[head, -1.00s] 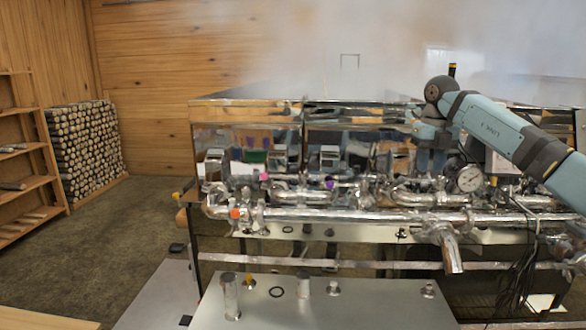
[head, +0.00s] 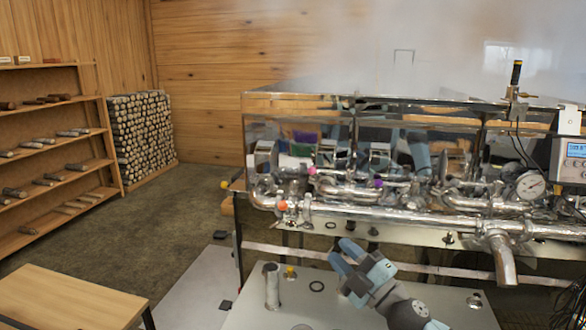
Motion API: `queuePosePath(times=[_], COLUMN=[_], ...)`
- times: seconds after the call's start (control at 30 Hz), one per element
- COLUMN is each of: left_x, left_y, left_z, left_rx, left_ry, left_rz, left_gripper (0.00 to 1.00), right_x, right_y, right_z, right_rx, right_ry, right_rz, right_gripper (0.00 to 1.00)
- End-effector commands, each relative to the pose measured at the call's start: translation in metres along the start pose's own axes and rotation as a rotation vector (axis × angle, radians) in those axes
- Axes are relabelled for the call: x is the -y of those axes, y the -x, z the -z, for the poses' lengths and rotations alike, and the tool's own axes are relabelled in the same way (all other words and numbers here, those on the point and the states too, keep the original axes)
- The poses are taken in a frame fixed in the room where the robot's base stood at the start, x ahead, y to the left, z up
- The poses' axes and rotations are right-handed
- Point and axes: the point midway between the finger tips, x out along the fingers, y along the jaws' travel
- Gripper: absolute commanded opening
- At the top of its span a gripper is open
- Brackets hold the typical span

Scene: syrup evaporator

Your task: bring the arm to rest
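My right gripper (head: 340,250) is low in the middle of the head view, in front of the evaporator and over the pale metal shelf. Its two blue-grey fingers point up and to the left and look parted, with nothing seen between them. The wrist comes in from the bottom edge. My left gripper is not in view. The steel evaporator (head: 300,106) stands behind, steaming, with pipes and valves along its front. The gripper looks apart from the pipes.
A metal post (head: 271,287) stands on the shelf (head: 250,318) left of the gripper. A spout (head: 503,262) hangs from the pipe at right, near a dial gauge (head: 530,186). A wooden table (head: 65,300) is at lower left. Bare floor lies left of the evaporator.

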Motion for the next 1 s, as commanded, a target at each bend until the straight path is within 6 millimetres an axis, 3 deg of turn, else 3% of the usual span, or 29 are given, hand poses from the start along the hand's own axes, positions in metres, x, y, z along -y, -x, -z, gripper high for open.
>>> queuePosePath(times=[0.17,0.3,0.5,0.7,1.0], left_x=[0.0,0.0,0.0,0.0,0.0], left_y=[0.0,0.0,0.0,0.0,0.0], left_z=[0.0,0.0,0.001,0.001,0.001], left_rx=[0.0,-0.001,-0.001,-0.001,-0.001], left_ry=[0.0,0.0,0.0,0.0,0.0], left_rz=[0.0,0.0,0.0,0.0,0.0], left_gripper=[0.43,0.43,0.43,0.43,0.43], right_x=[0.021,0.052,0.097,0.118,0.129], right_y=[0.079,0.162,0.282,0.352,0.417], right_z=[-0.025,-0.037,-0.016,0.018,0.067], right_rx=[0.441,0.808,1.259,1.502,1.719], right_ry=[-0.309,-0.536,-0.798,-0.939,-1.068], right_rz=[-0.1,-0.084,0.051,0.185,0.354], right_gripper=[0.31,0.31,0.31,0.31,0.31])
